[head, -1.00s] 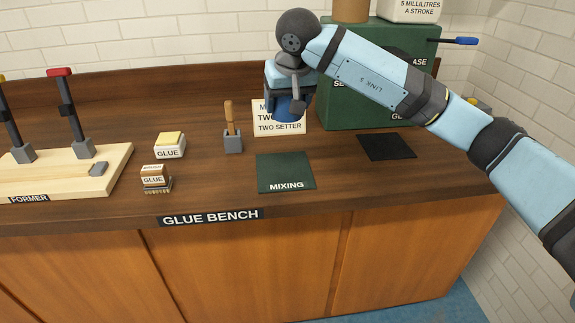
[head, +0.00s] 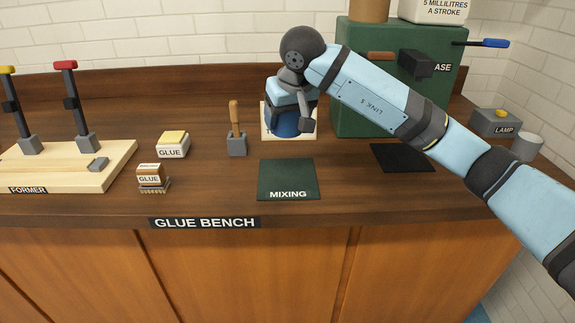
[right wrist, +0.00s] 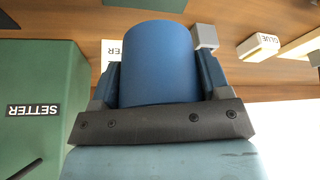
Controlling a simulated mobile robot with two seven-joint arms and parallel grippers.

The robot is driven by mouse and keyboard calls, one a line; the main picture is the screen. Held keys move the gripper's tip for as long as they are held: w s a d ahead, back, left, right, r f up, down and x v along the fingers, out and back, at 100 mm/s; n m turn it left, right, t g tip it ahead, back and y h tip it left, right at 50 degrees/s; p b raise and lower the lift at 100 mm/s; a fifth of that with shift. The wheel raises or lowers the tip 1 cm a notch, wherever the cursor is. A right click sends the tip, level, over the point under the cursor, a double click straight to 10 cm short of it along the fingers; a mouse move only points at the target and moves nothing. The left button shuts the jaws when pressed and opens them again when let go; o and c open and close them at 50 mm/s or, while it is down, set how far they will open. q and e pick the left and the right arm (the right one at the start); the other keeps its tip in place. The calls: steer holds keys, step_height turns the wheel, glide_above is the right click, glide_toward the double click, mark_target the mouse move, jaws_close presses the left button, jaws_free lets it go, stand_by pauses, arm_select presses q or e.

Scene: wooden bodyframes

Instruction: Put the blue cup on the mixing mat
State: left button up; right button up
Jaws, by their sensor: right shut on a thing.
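In the right wrist view the cup (right wrist: 160,62) fills the space between the two fingers of the gripper (right wrist: 160,85). The mixing mat (head: 288,178) is a dark green square marked MIXING near the front edge of the bench, and it is bare. Whether the cup's base touches the bench is hard to tell. My left gripper is not in view.
A brush stands in a grey holder (head: 236,146) left of the cup. Two glue blocks (head: 172,146) and the wooden former (head: 100,177) are further left. A green cabinet (head: 360,110) stands behind my right arm, with a black pad (head: 403,158) before it. A lamp box (head: 497,123) is far right.

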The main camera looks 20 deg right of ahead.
mark_target(285, 171)
step_height(285, 171, down, 12)
steer(key=shift+r+b, duration=0.25)
steer(key=shift+b, duration=0.5)
steer(key=shift+f, duration=0.1)
steer(key=o, duration=1)
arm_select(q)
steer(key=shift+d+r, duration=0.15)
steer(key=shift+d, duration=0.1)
